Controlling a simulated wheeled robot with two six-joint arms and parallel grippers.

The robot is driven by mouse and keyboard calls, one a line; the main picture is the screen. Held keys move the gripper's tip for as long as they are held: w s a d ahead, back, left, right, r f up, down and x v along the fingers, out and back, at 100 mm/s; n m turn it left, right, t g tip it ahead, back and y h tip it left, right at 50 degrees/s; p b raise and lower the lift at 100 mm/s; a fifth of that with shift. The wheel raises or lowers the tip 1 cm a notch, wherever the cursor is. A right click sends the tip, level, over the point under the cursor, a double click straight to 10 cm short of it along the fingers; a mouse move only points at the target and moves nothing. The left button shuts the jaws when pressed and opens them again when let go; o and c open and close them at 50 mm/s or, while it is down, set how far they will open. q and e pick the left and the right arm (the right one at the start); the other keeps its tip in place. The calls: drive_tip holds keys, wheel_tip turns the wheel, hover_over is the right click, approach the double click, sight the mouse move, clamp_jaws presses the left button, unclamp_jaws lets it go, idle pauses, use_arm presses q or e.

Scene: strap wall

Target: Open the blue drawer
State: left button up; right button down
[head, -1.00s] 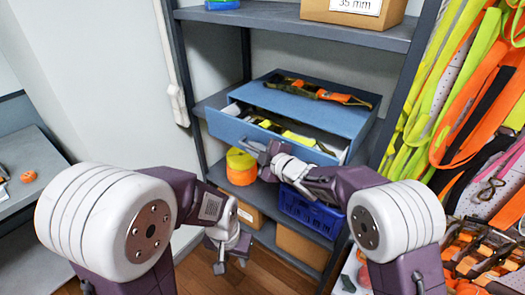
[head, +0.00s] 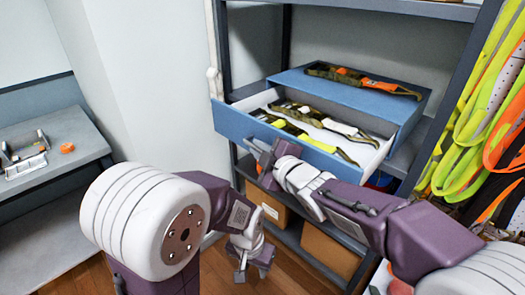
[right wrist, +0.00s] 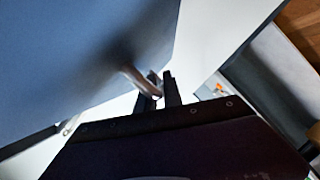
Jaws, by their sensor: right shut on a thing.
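The blue drawer (head: 232,124) is pulled well out of its blue cabinet (head: 350,92) on the shelf, showing its white inside. Dark straps (head: 300,112) and a yellow strap (head: 283,126) lie in it. My right gripper (head: 262,154) is at the drawer's front, shut on the drawer's handle. My left gripper (head: 252,273) hangs low, apart from the drawer, open and empty.
A dark strap with orange parts (head: 365,80) lies on the cabinet. Cardboard boxes (head: 330,248) stand on the lowest shelf. Bright straps (head: 490,110) hang at the right. A grey table (head: 65,150) stands at the left. Open floor lies below my left gripper.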

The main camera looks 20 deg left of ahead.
drive_tip(key=shift+r, duration=0.3)
drive_tip(key=c, duration=1.8)
unclamp_jaws()
drive_tip(key=shift+o, duration=0.2)
drive_tip(key=shift+s, duration=0.1)
drive_tip(key=shift+f, duration=0.1)
drive_tip(key=v, duration=0.9)
